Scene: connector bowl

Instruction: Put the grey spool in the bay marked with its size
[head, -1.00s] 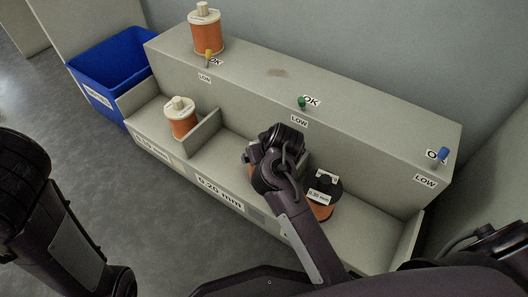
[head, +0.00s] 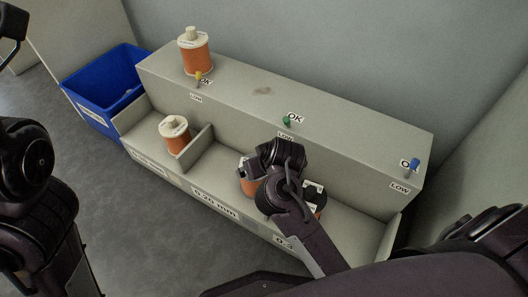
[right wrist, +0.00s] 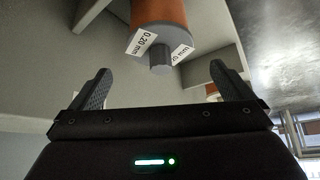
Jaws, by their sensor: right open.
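The grey spool (right wrist: 160,22), wound with orange wire and tagged 0.20 mm, is in front of my right gripper (right wrist: 159,70) in the right wrist view. The gripper is open, its fingers on either side of the spool's grey end knob. In the head view the spool (head: 249,187) is partly hidden behind my right wrist. It appears to stand in the middle bay, whose front label (head: 213,197) reads 0.20 mm. The fingertips are hidden there. My left arm is at the left edge; its gripper is not in view.
A cream spool (head: 174,136) stands in the left bay and another (head: 195,52) on the upper shelf (head: 335,130). A black spool (head: 314,196) is in the right bay beside my arm. Coloured pegs line the shelf. A blue bin (head: 98,97) is at left.

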